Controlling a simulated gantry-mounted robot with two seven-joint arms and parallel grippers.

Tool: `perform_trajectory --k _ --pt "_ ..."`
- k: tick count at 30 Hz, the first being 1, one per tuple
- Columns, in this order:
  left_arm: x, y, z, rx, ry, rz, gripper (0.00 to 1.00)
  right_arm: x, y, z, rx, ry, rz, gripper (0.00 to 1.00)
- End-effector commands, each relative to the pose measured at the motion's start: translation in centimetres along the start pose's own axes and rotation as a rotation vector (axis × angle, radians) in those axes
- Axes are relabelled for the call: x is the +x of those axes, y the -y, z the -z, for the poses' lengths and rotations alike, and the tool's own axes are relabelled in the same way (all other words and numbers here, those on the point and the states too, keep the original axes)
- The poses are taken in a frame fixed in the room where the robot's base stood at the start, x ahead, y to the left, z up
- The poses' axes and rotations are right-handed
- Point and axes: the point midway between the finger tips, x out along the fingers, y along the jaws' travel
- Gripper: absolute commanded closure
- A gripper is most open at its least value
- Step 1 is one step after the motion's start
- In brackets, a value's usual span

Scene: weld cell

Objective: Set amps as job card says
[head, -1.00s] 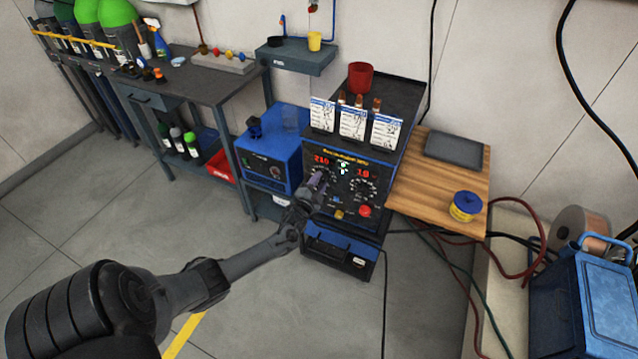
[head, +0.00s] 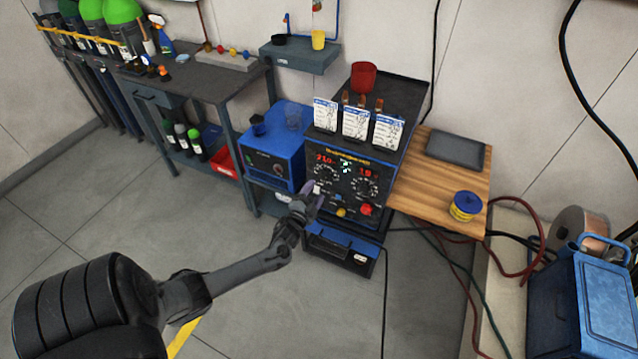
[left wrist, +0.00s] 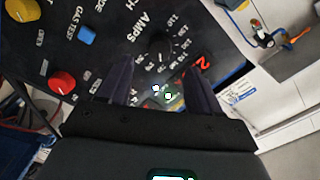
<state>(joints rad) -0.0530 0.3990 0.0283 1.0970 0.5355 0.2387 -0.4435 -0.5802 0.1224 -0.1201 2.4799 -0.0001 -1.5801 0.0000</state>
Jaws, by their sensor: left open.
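The blue welder (head: 343,222) has a black front panel with red displays that seem to read 210 on the left and 18 on the right. The dark AMPS knob (left wrist: 160,46) with its ring of numbers shows in the left wrist view. My left gripper (head: 313,188) is at the panel's left side; in the left wrist view (left wrist: 165,82) its fingers are apart and empty, with the knob just beyond their tips. Its gap to the panel is unclear. Job cards (head: 356,123) stand on the welder; their print is too small to read. My right gripper is not in view.
A red cup (head: 363,76) stands on the welder's top. A wooden side shelf (head: 415,190) holds a blue and yellow spool (head: 465,206). A smaller blue machine (head: 272,160) is close on the left. The floor in front is clear.

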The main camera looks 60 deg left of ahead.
Motion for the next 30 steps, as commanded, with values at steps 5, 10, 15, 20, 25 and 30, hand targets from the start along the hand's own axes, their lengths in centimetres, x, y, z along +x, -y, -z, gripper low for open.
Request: perform_trajectory --k 5,10,15,20,25,30 --pt "-2.7 0.1 0.1 0.000 0.000 -0.001 0.36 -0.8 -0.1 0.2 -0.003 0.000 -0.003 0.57" --pt "-4.1 0.0 0.1 -0.001 0.000 0.000 0.36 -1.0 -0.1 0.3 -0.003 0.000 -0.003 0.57" --pt "-4.5 0.0 0.0 0.000 0.001 0.001 0.36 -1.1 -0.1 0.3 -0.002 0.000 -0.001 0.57" --pt "-4.5 0.0 0.0 0.000 0.000 0.001 0.36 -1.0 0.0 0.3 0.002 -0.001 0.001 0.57" --pt "-4.4 0.0 0.0 0.000 0.000 0.001 0.36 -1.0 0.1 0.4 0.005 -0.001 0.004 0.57" --pt "-5.4 -0.6 -0.9 0.008 0.010 -0.016 0.36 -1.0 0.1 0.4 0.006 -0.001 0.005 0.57"
